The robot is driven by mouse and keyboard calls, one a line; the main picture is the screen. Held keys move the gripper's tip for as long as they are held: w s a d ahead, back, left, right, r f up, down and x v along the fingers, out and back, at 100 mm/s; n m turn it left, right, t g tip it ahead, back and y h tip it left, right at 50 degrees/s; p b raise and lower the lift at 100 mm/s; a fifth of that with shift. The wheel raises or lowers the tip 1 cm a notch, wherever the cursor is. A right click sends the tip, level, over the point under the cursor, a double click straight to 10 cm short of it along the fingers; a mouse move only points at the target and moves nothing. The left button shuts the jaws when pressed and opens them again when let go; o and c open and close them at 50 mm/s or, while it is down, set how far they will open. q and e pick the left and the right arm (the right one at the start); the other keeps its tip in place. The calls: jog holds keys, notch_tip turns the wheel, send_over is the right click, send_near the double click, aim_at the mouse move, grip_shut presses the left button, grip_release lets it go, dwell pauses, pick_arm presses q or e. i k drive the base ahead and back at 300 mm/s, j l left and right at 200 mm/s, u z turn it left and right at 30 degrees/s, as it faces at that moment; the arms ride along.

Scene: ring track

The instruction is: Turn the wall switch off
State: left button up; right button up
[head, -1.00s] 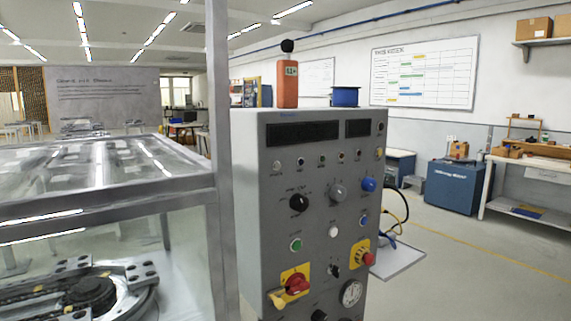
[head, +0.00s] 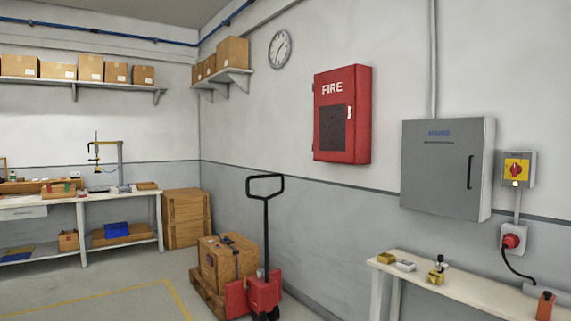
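The wall switch (head: 517,168) is a small grey box on the right wall with a yellow plate and a red rotary handle. A small light below the handle glows pale green. A conduit runs down from it to a red plug in a socket (head: 512,240). The switch sits just right of a grey wall cabinet (head: 446,168). Neither of my grippers shows in the head view, and nothing is touching the switch.
A narrow bench (head: 470,290) with small parts stands against the wall below the switch. A pallet truck (head: 262,285) with a crate (head: 226,260) stands left of it. A red fire cabinet (head: 342,114) hangs on the wall. Floor at the lower left is clear.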

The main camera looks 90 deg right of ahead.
aim_at(516, 170)
jog(key=l+z, duration=0.1)
jog(key=z, duration=4.05)
